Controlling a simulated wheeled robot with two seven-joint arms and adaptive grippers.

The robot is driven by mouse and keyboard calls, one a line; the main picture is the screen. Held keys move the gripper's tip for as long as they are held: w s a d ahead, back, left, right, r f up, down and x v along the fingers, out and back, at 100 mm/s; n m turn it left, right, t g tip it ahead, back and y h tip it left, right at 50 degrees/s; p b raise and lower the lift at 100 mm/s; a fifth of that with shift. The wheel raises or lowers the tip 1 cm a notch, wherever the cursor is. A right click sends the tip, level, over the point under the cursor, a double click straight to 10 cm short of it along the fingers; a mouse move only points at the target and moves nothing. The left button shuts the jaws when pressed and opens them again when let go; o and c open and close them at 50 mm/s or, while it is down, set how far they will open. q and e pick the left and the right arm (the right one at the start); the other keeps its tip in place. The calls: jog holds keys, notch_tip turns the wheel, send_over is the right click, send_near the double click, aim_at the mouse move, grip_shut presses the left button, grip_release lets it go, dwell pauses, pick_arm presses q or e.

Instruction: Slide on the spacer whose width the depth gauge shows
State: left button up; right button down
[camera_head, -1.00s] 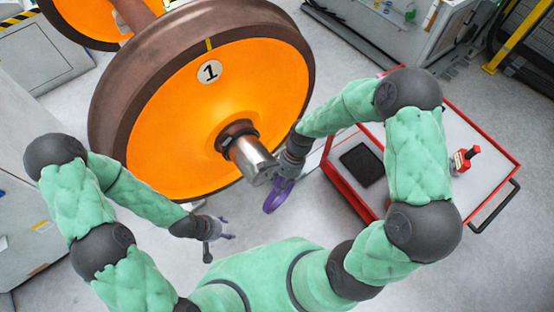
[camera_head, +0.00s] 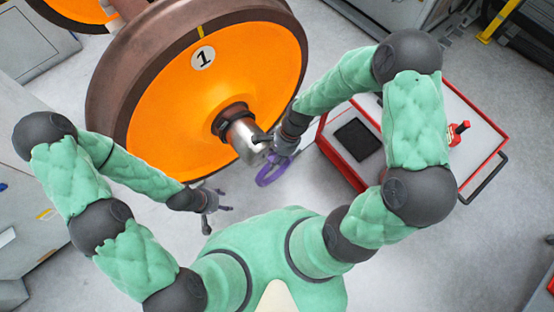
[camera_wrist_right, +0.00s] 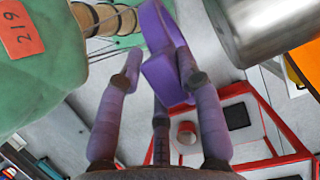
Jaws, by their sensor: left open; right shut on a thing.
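A purple ring, the spacer (camera_head: 265,179), hangs from my right gripper (camera_head: 277,155), just right of and below the end of the bare metal axle (camera_head: 241,138). In the right wrist view the spacer (camera_wrist_right: 160,68) is tilted between the fingers of my right gripper (camera_wrist_right: 158,85), which is shut on it. The axle (camera_wrist_right: 268,28) shows apart from it at the upper right. The spacer is beside the axle, not around it. My left gripper (camera_head: 215,203) is open and empty, below the wheel. I cannot make out a depth gauge or any reading.
The axle carries a large orange wheel (camera_head: 185,105) marked 1. A red-edged cart (camera_head: 425,170) stands right, with a black pad (camera_head: 357,139) and a small red item (camera_head: 458,132) on top. Grey cabinets line the left. Floor between wheel and cart is clear.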

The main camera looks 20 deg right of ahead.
jog(key=shift+w+a+b, duration=0.1)
jog(key=shift+w+a, duration=0.2)
jog(key=shift+w, duration=0.45)
jog(key=shift+w+a+b, duration=0.15)
jog(key=shift+w+a, duration=0.1)
jog(key=shift+w, duration=0.55)
jog(key=shift+w+a+b, duration=0.1)
jog(key=shift+w+a, duration=0.2)
jog(key=shift+w, duration=0.45)
jog(key=shift+w+a+b, duration=0.3)
jog(key=shift+w+a, duration=0.35)
jog(key=shift+w, duration=1.15)
jog(key=shift+w+a+b, duration=0.35)
jog(key=shift+w+a, duration=0.3)
jog(key=shift+w, duration=1.1)
jog(key=shift+w+a+b, duration=0.3)
jog(key=shift+w+a, duration=0.35)
jog(key=shift+w, duration=1.15)
dwell(0.4)
